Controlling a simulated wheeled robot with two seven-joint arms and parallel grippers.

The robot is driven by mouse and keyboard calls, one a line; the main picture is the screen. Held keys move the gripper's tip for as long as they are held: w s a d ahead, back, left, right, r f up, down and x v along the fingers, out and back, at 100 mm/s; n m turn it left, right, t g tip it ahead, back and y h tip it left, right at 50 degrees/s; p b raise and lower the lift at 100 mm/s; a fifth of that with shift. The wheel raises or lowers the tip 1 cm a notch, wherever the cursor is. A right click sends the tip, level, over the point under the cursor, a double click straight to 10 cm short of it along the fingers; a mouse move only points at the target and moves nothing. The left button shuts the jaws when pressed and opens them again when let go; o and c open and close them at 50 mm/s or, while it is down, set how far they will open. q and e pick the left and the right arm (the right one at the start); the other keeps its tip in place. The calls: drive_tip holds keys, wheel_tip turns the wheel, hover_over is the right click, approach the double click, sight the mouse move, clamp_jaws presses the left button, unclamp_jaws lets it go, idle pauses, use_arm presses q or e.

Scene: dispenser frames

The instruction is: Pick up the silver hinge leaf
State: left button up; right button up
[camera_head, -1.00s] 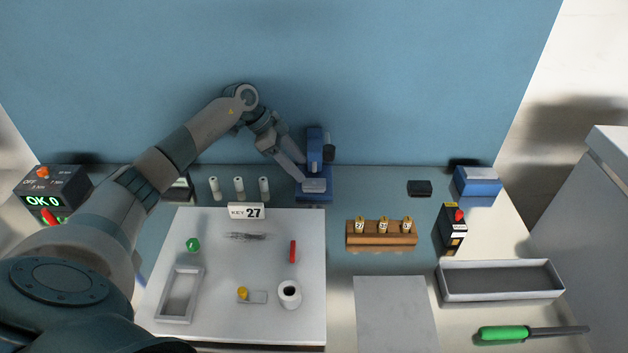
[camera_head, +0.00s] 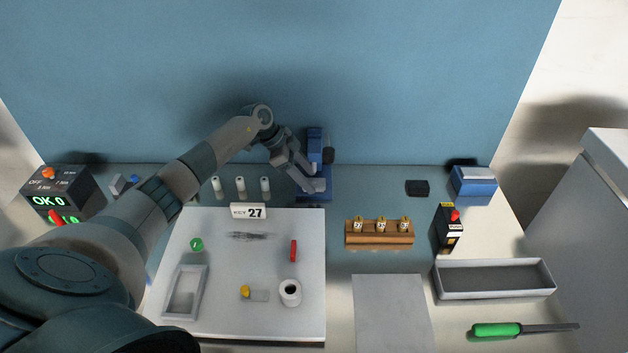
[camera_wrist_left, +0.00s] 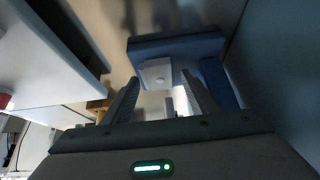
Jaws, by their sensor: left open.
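A small flat silver-grey plate (camera_head: 260,296) lies on the white board beside a yellow knob (camera_head: 244,291); it looks like a hinge leaf, but I cannot be sure. Another pale grey plate (camera_head: 314,186) sits on the base of a blue press-like stand (camera_head: 315,150). In the left wrist view this plate (camera_wrist_left: 157,74) shows with a small round spot, on the blue stand (camera_wrist_left: 215,75). My left gripper (camera_head: 303,179) is at the stand, beside that plate. In the left wrist view its open fingers (camera_wrist_left: 162,97) point towards the plate, with nothing seen held. My right gripper is out of view.
The white board (camera_head: 225,315) also bears a grey frame, a white roll (camera_head: 290,292), a red bar (camera_head: 293,250) and a green knob. White posts (camera_head: 240,188) stand left of the stand. A wooden block (camera_head: 380,238) with brass pieces and a grey tray (camera_head: 495,292) are to the right.

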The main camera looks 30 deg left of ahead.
use_arm(q)
drive_tip(key=shift+d+f, duration=0.1)
drive_tip(key=shift+f, duration=0.15)
drive_tip(key=c, duration=1.3)
drive_tip(key=shift+w+r, duration=0.1)
drive_tip(key=shift+r+b, duration=0.35)
drive_tip(key=shift+b, duration=0.3)
drive_tip(key=s+a+b, duration=0.1)
drive_tip(key=a, duration=0.1)
drive_tip(key=s+a+b, duration=0.1)
drive_tip(key=s+a, duration=0.1)
drive_tip(key=s+a+r+b, duration=0.1)
drive_tip(key=a+b, duration=0.1)
drive_tip(key=a, duration=0.1)
drive_tip(key=shift+s+a, duration=0.1)
drive_tip(key=shift+s, duration=0.05)
wheel_tip(320, 180, up, 13)
drive_tip(key=b, duration=0.3)
drive_tip(key=shift+r, duration=0.1)
